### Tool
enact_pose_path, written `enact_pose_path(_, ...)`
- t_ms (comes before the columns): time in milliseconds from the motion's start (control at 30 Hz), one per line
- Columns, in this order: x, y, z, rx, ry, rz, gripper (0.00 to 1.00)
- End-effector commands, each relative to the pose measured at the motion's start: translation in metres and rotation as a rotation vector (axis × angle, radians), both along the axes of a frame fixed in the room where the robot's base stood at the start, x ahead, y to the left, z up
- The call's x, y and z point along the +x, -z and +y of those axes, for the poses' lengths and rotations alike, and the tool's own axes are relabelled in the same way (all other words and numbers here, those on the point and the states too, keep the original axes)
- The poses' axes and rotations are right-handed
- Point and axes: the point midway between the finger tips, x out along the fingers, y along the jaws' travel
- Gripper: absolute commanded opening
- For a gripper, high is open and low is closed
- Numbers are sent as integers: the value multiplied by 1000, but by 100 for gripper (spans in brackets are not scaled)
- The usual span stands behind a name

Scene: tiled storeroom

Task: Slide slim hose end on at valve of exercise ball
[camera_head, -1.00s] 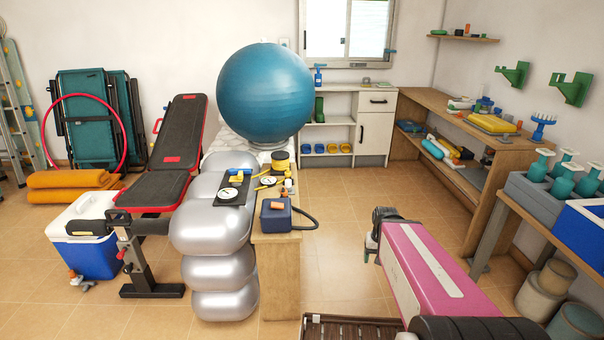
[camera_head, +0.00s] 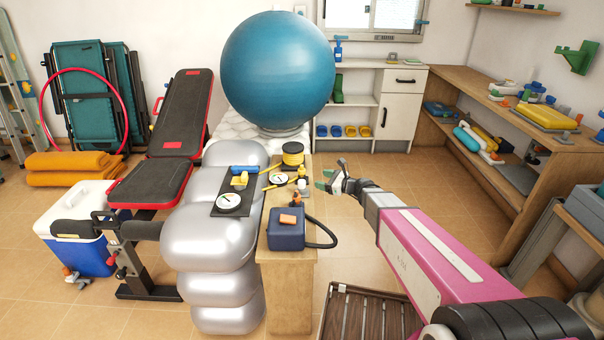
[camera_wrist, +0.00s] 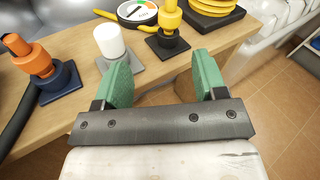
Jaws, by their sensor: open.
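The big blue exercise ball (camera_head: 277,70) rests on a ring base behind the bench; I cannot make out its valve. A dark hose (camera_head: 326,234) loops from the blue pump box (camera_head: 286,236) on the wooden bench. In the wrist view the hose (camera_wrist: 17,125) runs up beside an orange fitting (camera_wrist: 28,56) on a dark blue base; whether they join is unclear. My gripper (camera_head: 328,179) has green fingers and is right of the bench. In the wrist view my gripper (camera_wrist: 163,75) is open and empty, with a white cylinder (camera_wrist: 108,42) and a yellow fitting (camera_wrist: 171,22) just beyond.
A slatted wooden piece (camera_head: 365,315) lies at front. Tiled floor is clear toward the back shelf.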

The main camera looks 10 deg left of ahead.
Motion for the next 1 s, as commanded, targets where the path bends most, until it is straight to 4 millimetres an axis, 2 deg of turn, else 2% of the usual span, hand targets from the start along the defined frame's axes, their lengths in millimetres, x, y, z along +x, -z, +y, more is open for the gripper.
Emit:
enact_pose_path(33, 9, -1, 9, 57, 21, 46, 65)
enact_pose_path(100, 15, -4, 15, 118, 47, 97, 65)
enact_pose_path(233, 21, -7, 21, 179, 70, 147, 65)
enact_pose_path(367, 26, -8, 31, 191, 73, 156, 65)
enact_pose_path(600, 39, -8, 63, 188, 72, 153, 65)
enact_pose_path(867, 44, -7, 79, 186, 73, 152, 65)
enact_pose_path(1000, 50, -5, 96, 188, 72, 153, 65)
